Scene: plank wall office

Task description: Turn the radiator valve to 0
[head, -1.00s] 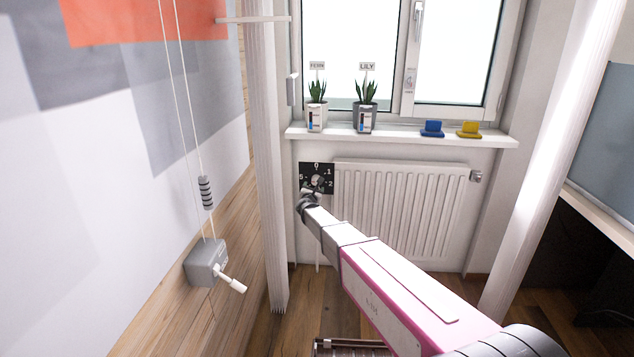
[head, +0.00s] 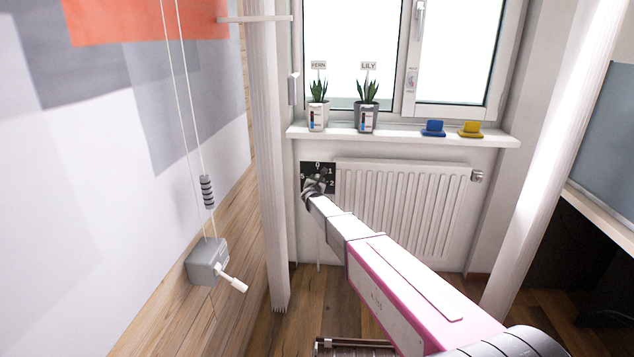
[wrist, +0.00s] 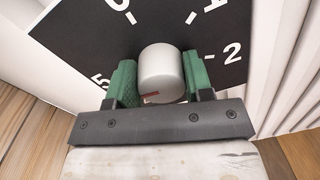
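The radiator valve's pale round knob (wrist: 162,72) stands between the two green fingers of my gripper (wrist: 161,84) in the wrist view. A red mark shows on the knob's lower left side. The black dial plate (wrist: 75,35) behind it shows 0, 1, 2 and 5, with 0 at the upper left; the other figures are hidden. In the head view my gripper (head: 315,187) covers part of the dial plate (head: 325,169). The fingers are very close to both sides of the knob; I cannot tell whether they press on it.
The white radiator (head: 405,205) is right of the dial, under the sill (head: 400,137) with two potted plants and blue and yellow objects. A white pipe column (head: 270,200) and a grey crank box (head: 207,260) are at the left.

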